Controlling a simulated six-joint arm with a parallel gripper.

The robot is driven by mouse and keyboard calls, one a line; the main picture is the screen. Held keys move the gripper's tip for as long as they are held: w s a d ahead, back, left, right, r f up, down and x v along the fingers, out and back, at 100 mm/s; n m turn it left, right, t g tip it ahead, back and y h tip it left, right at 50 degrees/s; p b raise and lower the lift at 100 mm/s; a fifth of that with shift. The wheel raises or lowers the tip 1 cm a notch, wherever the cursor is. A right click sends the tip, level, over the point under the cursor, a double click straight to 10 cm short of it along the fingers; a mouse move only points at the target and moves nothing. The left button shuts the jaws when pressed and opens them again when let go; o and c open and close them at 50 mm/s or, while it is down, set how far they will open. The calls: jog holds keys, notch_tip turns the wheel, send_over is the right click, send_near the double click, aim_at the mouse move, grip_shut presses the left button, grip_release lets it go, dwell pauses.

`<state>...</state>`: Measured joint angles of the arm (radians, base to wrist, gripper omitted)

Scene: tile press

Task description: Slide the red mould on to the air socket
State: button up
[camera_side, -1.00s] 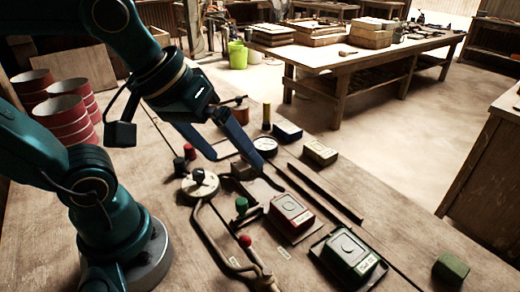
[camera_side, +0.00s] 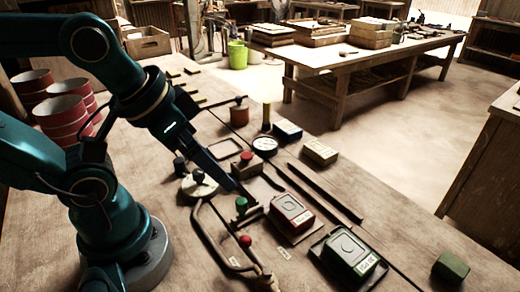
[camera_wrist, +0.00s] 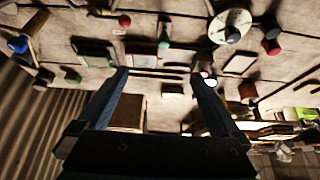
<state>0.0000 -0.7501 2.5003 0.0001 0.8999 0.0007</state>
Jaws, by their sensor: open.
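In the wrist view, the red mould (camera_wrist: 146,61) shows as a blurred reddish strip. My gripper (camera_side: 240,191) is low over the bench, left of the red mould and close to the green knob; its two fingers overlap in the side view. In the wrist view my gripper (camera_wrist: 159,75) has its fingers spread wide with nothing held. No clear air socket can be picked out among the small fittings.
A green mould (camera_side: 349,254) sits in a dark tray at the front right. A red-balled lever (camera_side: 246,241) lies in front. A gauge (camera_side: 265,145), a red knob (camera_side: 246,157) and dark rails (camera_side: 325,192) are behind.

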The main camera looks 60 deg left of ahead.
jog(key=shift+c, duration=0.3)
jog(key=shift+m, duration=0.3)
jog(key=c, duration=1)
jog(key=shift+r+m, duration=0.2)
jog(key=shift+m, duration=0.3)
jog(key=c, duration=0.5)
jog(key=w+r+m, duration=0.2)
jog(key=m, duration=0.1)
jog(key=w+d+r+m, duration=0.1)
jog(key=w+r+m, duration=0.1)
jog(key=m, duration=0.1)
jog(key=shift+g, duration=0.3)
grip_shut()
jog(key=m+g, duration=0.3)
jog(key=m, duration=0.6)
send_over(290, 210)
jog(key=d, duration=0.2)
notch_tip(290, 210, down, 3)
jog(key=d+f, duration=0.1)
jog(key=f, duration=0.4)
jog(key=d+f+m+g, duration=0.1)
jog(key=f, duration=0.4)
jog(key=d+f+g, duration=0.1)
jog(key=f, duration=0.5)
jog(key=shift+w+d, duration=0.2)
jog(key=shift+d, duration=0.05)
